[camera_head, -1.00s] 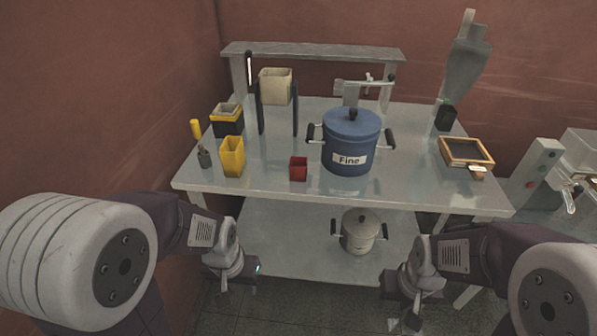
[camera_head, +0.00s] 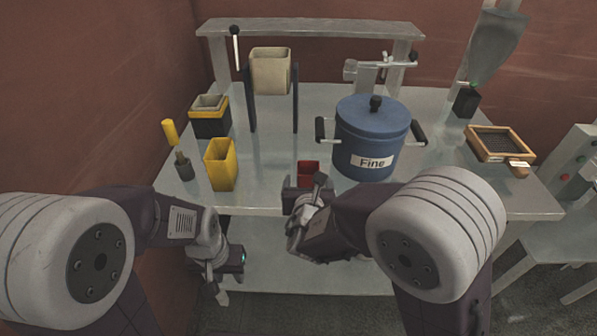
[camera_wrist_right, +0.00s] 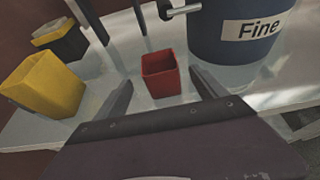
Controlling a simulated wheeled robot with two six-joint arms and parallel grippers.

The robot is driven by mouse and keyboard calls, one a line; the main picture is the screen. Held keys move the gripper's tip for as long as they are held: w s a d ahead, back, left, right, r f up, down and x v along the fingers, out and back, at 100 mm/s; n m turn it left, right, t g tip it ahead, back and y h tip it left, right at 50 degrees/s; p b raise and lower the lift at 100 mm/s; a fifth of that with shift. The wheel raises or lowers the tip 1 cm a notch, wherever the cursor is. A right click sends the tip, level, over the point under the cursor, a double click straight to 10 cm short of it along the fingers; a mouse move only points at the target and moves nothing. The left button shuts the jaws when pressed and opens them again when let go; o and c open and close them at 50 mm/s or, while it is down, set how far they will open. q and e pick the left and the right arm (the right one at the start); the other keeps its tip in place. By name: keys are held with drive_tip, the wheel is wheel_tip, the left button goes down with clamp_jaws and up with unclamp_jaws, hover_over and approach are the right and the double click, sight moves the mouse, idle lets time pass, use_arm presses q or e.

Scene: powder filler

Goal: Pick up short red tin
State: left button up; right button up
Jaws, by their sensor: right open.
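The short red tin (camera_head: 308,172) stands upright near the front edge of the table, left of the blue pot; its lower part is hidden by my right gripper in the head view. In the right wrist view the tin (camera_wrist_right: 161,74) is whole, open-topped, just beyond and between the two fingers. My right gripper (camera_wrist_right: 163,88) is open and empty, with its fingers spread on either side of the space in front of the tin. My left gripper (camera_head: 222,282) hangs low in front of the table, left of the right arm; its fingers are too small to judge.
The blue pot labelled Fine (camera_head: 372,135) stands close to the right of the tin. A wood-framed sieve (camera_head: 500,145) lies at the right.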

sight(308, 168)
drive_tip(key=shift+w+a+r, duration=0.15)
drive_tip(key=shift+w+r, duration=0.05)
drive_tip(key=shift+w+f, duration=0.1)
drive_tip(key=shift+w, duration=0.2)
drive_tip(key=x, duration=0.3)
drive_tip(key=shift+w+f, duration=0.1)
drive_tip(key=shift+w, duration=0.1)
drive_tip(key=x, duration=0.5)
drive_tip(key=shift+w+f+p, duration=0.2)
drive_tip(key=shift+f+p, duration=0.05)
drive_tip(key=shift+p, duration=0.05)
use_arm(q)
drive_tip(key=shift+w+d+r, duration=0.25)
drive_tip(key=shift+w+r, duration=0.1)
use_arm(e)
drive_tip(key=shift+s, duration=0.1)
drive_tip(key=shift+c, duration=0.3)
drive_tip(key=c, duration=1.5)
drive_tip(key=shift+o, duration=0.2)
drive_tip(key=shift+r, duration=0.15)
